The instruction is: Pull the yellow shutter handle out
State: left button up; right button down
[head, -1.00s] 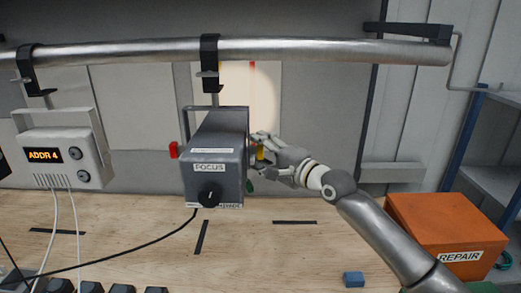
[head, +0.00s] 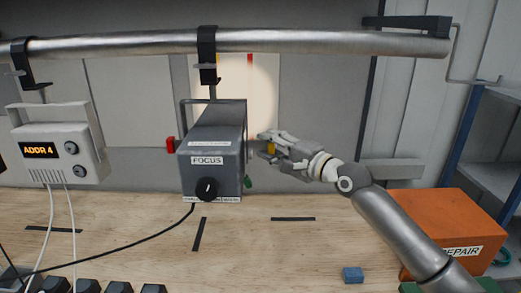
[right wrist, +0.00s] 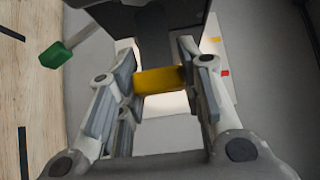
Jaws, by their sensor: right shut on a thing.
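The grey projector lamp labelled FOCUS (head: 212,160) hangs from the overhead pipe. The yellow shutter handle (head: 271,148) is at its right side, held in my right gripper (head: 265,142). In the right wrist view the yellow handle (right wrist: 160,80) lies across between the two fingers, below the dark lamp housing (right wrist: 170,18). My right gripper is shut on it. The fingers hide where the handle joins the lamp. My left gripper is not in view.
A red handle (head: 170,145) is on the lamp's left and a green one (head: 248,182) low on its right. An ADDR 4 box (head: 55,148) hangs at left. An orange REPAIR box (head: 440,225) and blue block (head: 353,275) are at right. The bench middle is mostly clear.

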jog(key=shift+d, duration=0.1)
jog(key=c, duration=1)
grip_release()
jog(key=shift+d, duration=0.15)
jog(key=shift+o, duration=0.2)
jog(key=v, duration=1.2)
